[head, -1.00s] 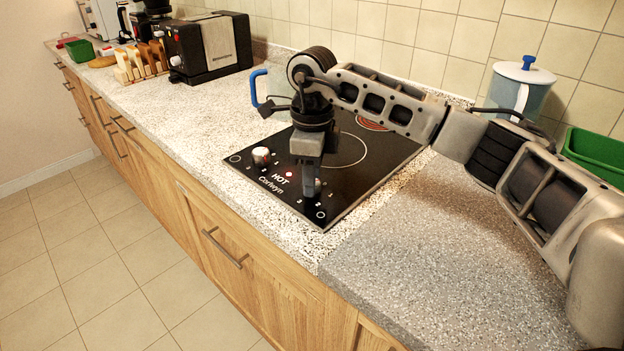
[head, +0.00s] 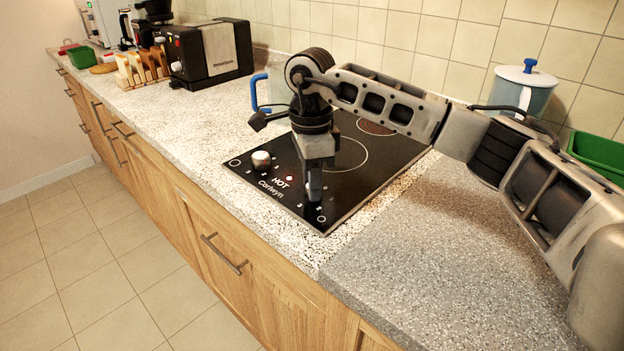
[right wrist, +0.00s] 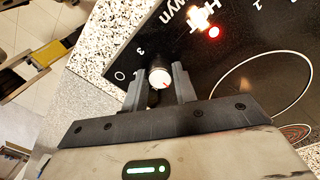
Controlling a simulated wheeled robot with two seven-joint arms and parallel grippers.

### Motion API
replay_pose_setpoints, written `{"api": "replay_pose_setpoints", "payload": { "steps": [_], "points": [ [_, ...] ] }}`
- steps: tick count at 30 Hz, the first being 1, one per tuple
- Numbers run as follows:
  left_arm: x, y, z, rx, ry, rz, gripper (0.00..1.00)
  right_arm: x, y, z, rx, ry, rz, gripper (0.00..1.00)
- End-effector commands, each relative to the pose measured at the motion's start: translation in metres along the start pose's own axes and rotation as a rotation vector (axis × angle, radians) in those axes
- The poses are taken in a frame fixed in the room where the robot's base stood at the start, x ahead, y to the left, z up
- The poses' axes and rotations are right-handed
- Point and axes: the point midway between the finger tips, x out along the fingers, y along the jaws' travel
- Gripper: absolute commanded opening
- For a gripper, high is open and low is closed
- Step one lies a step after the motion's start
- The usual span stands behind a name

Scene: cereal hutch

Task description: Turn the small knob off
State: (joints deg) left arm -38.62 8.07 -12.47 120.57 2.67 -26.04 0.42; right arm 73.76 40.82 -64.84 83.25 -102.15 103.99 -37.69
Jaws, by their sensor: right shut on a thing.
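The small knob (right wrist: 159,78) has a pale top with a red mark and sits at the front right corner of the black cooktop (head: 388,158). My right gripper (head: 315,192) points down over that corner and hides the knob in the head view. In the right wrist view the right gripper's fingers (right wrist: 160,84) stand on both sides of the knob, shut on it. The red light (head: 289,178) by the word HOT is lit. The rear burner (head: 375,127) looks dull reddish brown. My left gripper is not in view.
A larger silver knob (head: 261,158) stands at the cooktop's front left. A blue-handled jug (head: 274,92) is behind my gripper. A toaster (head: 205,53) and toast rack (head: 138,70) stand farther left. The grey counter (head: 440,240) at right is clear.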

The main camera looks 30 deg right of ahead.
Motion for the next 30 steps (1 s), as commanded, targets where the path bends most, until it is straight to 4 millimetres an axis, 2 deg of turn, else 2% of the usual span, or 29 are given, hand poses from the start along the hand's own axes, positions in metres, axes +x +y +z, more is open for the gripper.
{"api": "replay_pose_setpoints", "payload": {
  "steps": [7, 8, 9, 10, 18, 22, 26, 30],
  "points": [
    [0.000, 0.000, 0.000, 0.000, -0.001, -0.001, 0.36, -0.002, -0.001, 0.001, -0.002, -0.003, -0.003, 0.05],
    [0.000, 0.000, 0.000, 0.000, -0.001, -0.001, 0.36, -0.002, -0.001, 0.001, -0.002, -0.003, -0.003, 0.36],
    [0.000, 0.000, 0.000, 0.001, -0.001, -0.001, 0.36, -0.002, 0.000, 0.001, -0.002, -0.002, -0.003, 0.47],
    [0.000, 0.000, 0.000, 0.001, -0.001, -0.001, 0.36, -0.002, 0.000, 0.001, -0.002, -0.002, -0.003, 0.50],
    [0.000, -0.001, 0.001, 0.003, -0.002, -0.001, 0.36, -0.001, 0.000, 0.000, -0.001, -0.001, -0.002, 0.50],
    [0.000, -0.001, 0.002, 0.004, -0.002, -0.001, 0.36, -0.010, -0.001, 0.001, 0.000, -0.001, -0.003, 0.50],
    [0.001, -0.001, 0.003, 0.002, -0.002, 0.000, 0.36, -0.033, -0.001, 0.001, -0.001, -0.002, -0.006, 0.50],
    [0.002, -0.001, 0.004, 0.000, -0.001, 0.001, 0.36, -0.068, -0.001, 0.001, 0.001, -0.003, -0.007, 0.50]
  ]
}}
